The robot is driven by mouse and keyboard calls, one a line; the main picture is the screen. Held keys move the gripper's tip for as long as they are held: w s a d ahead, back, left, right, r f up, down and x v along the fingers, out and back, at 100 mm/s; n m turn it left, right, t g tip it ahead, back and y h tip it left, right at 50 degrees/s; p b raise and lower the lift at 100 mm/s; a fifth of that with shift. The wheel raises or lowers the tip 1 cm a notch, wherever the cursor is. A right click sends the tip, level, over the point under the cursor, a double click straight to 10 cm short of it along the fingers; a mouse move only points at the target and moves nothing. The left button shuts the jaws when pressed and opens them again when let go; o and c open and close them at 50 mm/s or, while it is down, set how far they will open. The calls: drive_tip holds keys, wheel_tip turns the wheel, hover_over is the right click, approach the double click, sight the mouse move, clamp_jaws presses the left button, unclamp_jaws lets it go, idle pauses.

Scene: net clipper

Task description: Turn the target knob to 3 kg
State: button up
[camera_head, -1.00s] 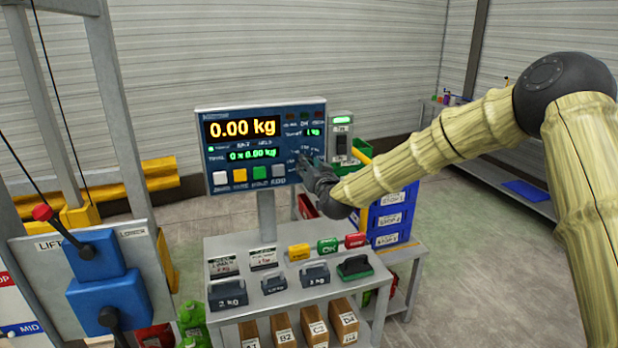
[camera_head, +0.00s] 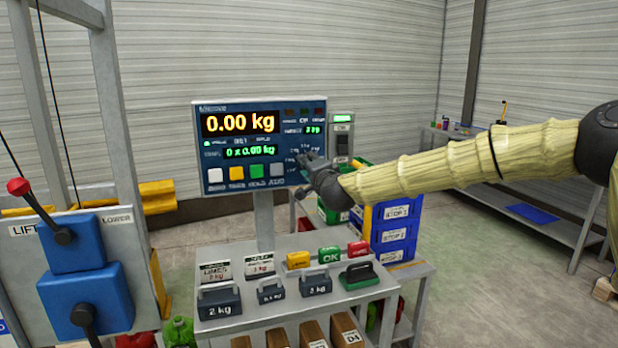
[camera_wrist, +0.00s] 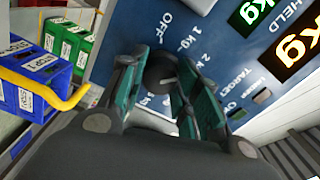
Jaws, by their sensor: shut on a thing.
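The target knob (camera_wrist: 158,72) is a dark round knob on the blue scale panel (camera_wrist: 110,45). In the wrist view my gripper (camera_wrist: 156,80) has its two greenish fingers on either side of the knob, shut on it. OFF and 1 KG marks show beside it; other marks are partly hidden by the fingers. In the head view my gripper (camera_head: 308,163) is at the lower right of the scale panel (camera_head: 209,162) and covers the knob. The small green target readout (camera_head: 314,128) looks like 2 kg, though it is blurred. The large display (camera_head: 240,123) reads 0.00 kg.
Several push buttons (camera_head: 256,171) line the panel's lower edge, left of my gripper. A grey switch box (camera_head: 341,140) stands close to its right. Below is a bench (camera_head: 345,298) with weights. Blue bins (camera_head: 393,235) are behind the arm.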

drive_tip(key=shift+w+d+m+b, duration=0.1)
drive_tip(key=shift+m+b, duration=3.9)
drive_tip(key=shift+m, duration=0.4)
drive_tip(key=shift+r, duration=0.15)
drive_tip(key=o, duration=1.1)
drive_tip(key=shift+c, duration=0.2)
drive_tip(key=v, duration=1.2)
